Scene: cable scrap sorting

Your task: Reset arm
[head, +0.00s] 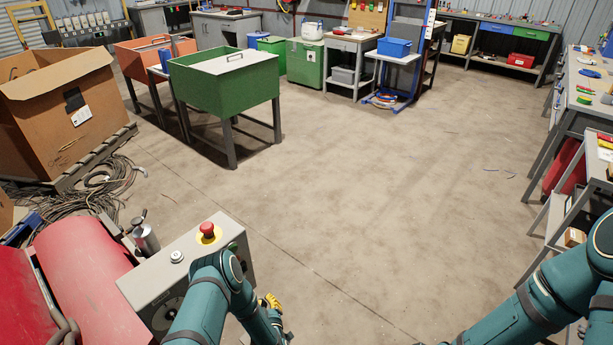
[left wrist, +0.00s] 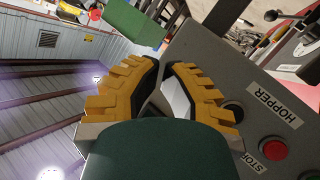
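My left arm (head: 207,295) reaches in at the bottom left, bent in front of a grey control box. The yellow-fingered left gripper (head: 270,303) shows only partly, low beside the box's right side. In the left wrist view, its two fingers (left wrist: 165,68) lean toward each other with a narrow gap at the tips. I see nothing held between them. My right arm (head: 545,305) crosses the lower right corner; its gripper is outside the picture.
The grey control box (head: 140,289) has a red stop button (head: 207,229); its labelled panel (left wrist: 252,85) is close behind the left fingers. A red machine (head: 82,270) stands left, a shelf bench (head: 567,213) right. The middle floor is clear; a green bin (head: 225,95) stands beyond.

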